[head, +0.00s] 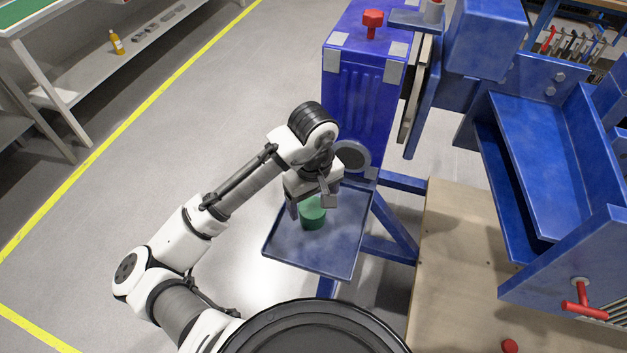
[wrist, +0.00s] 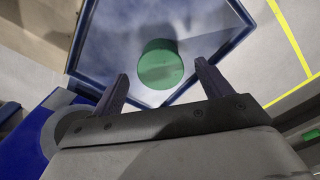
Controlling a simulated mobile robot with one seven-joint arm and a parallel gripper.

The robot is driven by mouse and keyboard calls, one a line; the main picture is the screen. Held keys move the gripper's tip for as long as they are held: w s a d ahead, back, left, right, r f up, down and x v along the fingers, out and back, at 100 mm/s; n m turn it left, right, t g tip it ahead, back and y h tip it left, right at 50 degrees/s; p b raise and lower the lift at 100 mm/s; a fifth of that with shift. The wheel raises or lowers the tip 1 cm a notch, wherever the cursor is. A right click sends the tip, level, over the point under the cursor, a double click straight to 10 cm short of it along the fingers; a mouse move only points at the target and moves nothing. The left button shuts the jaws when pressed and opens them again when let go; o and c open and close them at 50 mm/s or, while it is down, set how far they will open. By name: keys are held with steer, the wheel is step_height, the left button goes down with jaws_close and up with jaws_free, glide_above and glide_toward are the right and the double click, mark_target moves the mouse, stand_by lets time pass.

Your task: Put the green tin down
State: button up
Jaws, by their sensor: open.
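The green tin (head: 313,213) stands on the blue tray (head: 300,257), below my gripper (head: 312,203) in the head view. Its upper part is partly hidden by the gripper there. In the wrist view the green tin (wrist: 160,66) shows its round top on the tray (wrist: 215,25), just beyond and between the fingertips. My gripper (wrist: 160,84) is open, with a finger to each side and a gap to the tin. Whether a finger touches the tin is not clear in the head view.
A blue machine housing (head: 362,75) with a red knob (head: 373,22) rises behind the tray. Blue frame legs (head: 393,228) and a wooden board (head: 455,270) lie to the right. Open grey floor (head: 150,150) is to the left.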

mark_target(314, 209)
step_height(314, 209, up, 7)
stand_by(0.3)
steer(key=shift+r, duration=0.1)
stand_by(0.4)
